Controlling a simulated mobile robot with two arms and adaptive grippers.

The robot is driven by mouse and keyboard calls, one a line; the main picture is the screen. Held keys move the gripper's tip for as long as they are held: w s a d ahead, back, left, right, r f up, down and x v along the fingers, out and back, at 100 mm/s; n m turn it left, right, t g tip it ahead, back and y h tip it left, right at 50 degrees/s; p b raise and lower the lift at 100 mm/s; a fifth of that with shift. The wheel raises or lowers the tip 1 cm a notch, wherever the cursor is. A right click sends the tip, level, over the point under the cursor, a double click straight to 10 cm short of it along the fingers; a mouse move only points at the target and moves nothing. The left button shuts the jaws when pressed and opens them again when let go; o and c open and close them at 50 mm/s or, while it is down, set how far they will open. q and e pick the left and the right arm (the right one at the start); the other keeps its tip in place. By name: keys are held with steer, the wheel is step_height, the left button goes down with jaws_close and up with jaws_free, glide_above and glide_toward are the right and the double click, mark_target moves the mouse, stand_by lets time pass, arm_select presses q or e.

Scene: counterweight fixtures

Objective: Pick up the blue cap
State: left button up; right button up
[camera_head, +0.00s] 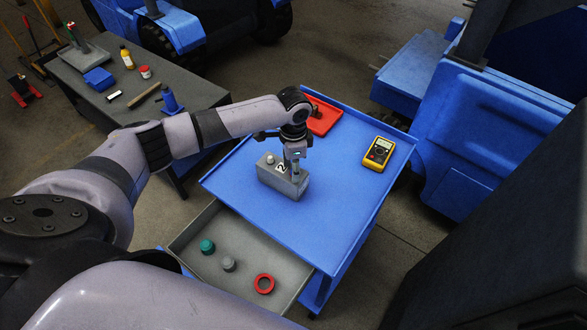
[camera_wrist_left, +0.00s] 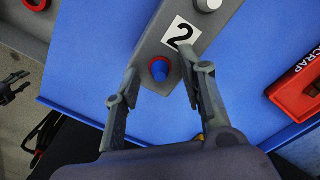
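The grey fixture block (camera_head: 280,184) marked "2" stands on the blue cart top. In the left wrist view, the blue cap (camera_wrist_left: 160,68) sits at the near end of the block (camera_wrist_left: 155,45), with a red ring (camera_wrist_left: 156,78) around it. My left gripper (camera_wrist_left: 160,62) is open, its two fingers on either side of the cap with gaps. In the head view my left gripper (camera_head: 292,168) points down over the block and hides the blue cap. A light grey cap (camera_wrist_left: 208,4) is at the other end of the block.
A red scrap tray (camera_head: 324,121) and yellow meter (camera_head: 379,153) are on the cart. The open drawer (camera_head: 190,232) holds a green cap (camera_head: 207,246), grey cap (camera_head: 228,264) and red ring (camera_head: 264,283). The cart top's front right is clear.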

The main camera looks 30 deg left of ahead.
arm_select(q)
steer(key=shift+c, duration=1.1)
steer(key=c, duration=0.5)
steer(key=shift+r, duration=0.1)
step_height(320, 180, up, 20)
steer(key=b, duration=0.4)
